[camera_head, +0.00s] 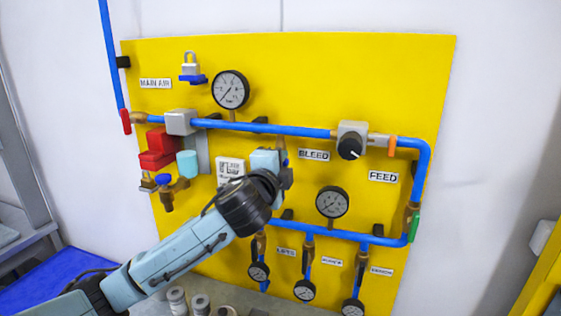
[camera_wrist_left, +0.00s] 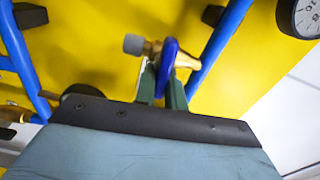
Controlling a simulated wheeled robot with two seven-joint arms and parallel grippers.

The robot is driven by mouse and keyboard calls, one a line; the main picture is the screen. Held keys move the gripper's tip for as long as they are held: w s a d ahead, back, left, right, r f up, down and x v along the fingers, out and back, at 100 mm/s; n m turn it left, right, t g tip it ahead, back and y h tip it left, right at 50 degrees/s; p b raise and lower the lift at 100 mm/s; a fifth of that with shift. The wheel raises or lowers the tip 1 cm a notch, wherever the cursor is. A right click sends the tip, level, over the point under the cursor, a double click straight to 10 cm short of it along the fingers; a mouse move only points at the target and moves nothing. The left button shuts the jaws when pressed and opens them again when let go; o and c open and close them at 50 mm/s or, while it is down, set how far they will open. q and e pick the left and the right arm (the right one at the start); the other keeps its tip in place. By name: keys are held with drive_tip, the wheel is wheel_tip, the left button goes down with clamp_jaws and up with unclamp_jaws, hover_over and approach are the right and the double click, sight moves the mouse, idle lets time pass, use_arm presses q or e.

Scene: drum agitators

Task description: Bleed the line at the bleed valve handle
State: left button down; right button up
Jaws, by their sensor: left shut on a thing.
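The bleed valve handle is a small blue lever (camera_wrist_left: 168,62) on a brass valve body (camera_wrist_left: 184,61), seen in the left wrist view in front of the yellow panel. My left gripper (camera_wrist_left: 163,88) has its two fingers on either side of the handle and is shut on it. In the head view my left gripper (camera_head: 284,168) is at the panel just left of and below the BLEED label (camera_head: 314,155), and it hides the handle there. A brass piece shows just above it under the upper blue pipe (camera_head: 270,130). My right gripper is in neither view.
The yellow panel (camera_head: 290,65) carries gauges, such as one at top left (camera_head: 230,89) and one at mid right (camera_head: 332,202). A knobbed regulator (camera_head: 351,143), a red block (camera_head: 158,150) and a padlock (camera_head: 190,68) also stick out. Several small gauges hang along the bottom.

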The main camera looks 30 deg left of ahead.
use_arm(q)
drive_tip(key=shift+m, duration=0.5)
drive_tip(key=c, duration=1.5)
unclamp_jaws()
drive_tip(key=shift+o, duration=0.2)
